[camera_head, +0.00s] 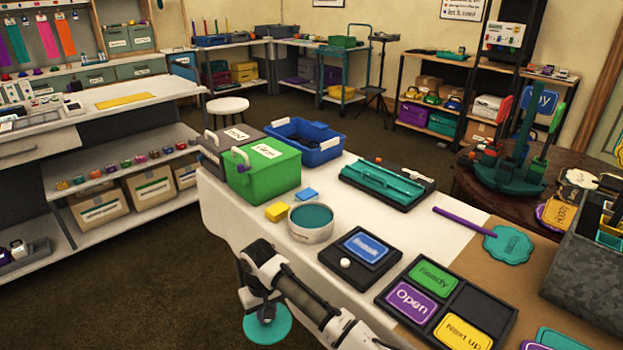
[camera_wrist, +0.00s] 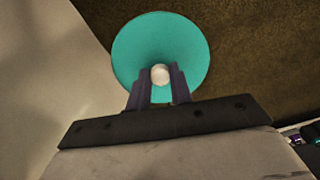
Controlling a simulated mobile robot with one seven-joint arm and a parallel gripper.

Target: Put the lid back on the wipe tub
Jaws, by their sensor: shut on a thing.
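The lid is a round teal disc (camera_head: 268,328) with a white knob; it also shows in the wrist view (camera_wrist: 160,45). My gripper (camera_head: 266,309) is shut on the lid's knob, with a finger on each side of it in the wrist view (camera_wrist: 160,80). The lid hangs over the dark floor, off the near left edge of the white-topped table. The wipe tub (camera_head: 311,234) is a round, pale, low tub with a teal top surface inside its rim. It stands on the table, behind and right of my gripper, with no lid on it.
A yellow block (camera_head: 278,212) and a blue block (camera_head: 307,194) lie beside the tub. A green box (camera_head: 268,172) stands behind it. A black tray with a blue sign (camera_head: 367,247) and a small white ball (camera_head: 345,262) lies to the right. Bare tabletop (camera_head: 240,215) shows left of the tub.

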